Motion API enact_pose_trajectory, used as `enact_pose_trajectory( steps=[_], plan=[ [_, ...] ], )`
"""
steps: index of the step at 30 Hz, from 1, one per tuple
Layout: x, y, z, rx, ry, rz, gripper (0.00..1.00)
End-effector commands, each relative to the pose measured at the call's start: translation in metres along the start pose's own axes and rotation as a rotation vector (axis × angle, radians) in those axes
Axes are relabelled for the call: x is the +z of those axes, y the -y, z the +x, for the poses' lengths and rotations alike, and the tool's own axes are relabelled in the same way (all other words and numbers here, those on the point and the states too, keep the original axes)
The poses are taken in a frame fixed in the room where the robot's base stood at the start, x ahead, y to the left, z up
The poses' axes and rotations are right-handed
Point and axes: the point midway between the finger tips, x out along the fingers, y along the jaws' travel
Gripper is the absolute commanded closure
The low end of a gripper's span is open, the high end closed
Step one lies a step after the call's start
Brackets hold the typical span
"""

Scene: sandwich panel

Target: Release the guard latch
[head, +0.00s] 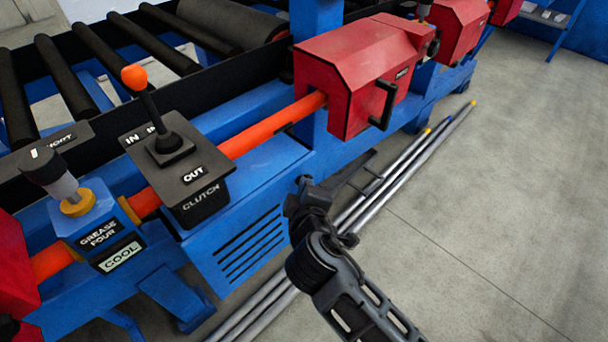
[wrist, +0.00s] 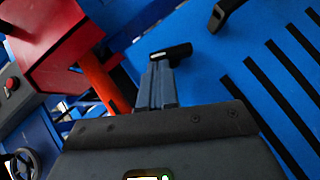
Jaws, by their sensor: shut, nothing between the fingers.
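A red guard housing (head: 350,75) covers part of the orange shaft, with a black handle (head: 383,104) on its front face and a small dark label above. I cannot tell which part is the guard latch. My gripper (head: 368,172) is in front of and below this housing, apart from the handle, with its fingers together and empty. In the wrist view my gripper (wrist: 158,85) points toward a blue panel (wrist: 215,60). A black bar (wrist: 172,53) shows at the fingertips; I cannot tell whether they touch it. A red housing (wrist: 75,40) is at upper left.
The orange shaft (head: 262,133) runs between the red housing and the clutch box (head: 190,195), whose lever has an orange knob (head: 134,77). A grease unit (head: 95,225) stands at left. Metal rods (head: 420,150) lie on the floor. The floor at right is clear.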

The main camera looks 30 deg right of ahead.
Motion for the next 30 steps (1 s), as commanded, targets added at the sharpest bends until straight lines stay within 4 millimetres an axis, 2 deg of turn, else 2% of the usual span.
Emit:
enact_pose_trajectory(
  steps=[1,12,23,30],
  plan=[
    [-0.003,-0.013,-0.003,-0.031,0.002,0.031,1.00],
    [0.003,-0.023,0.003,-0.262,0.002,0.266,1.00],
    [0.011,-0.026,0.012,-0.494,0.001,0.500,1.00],
    [0.015,-0.022,0.016,-0.493,-0.001,0.493,1.00]
  ],
)
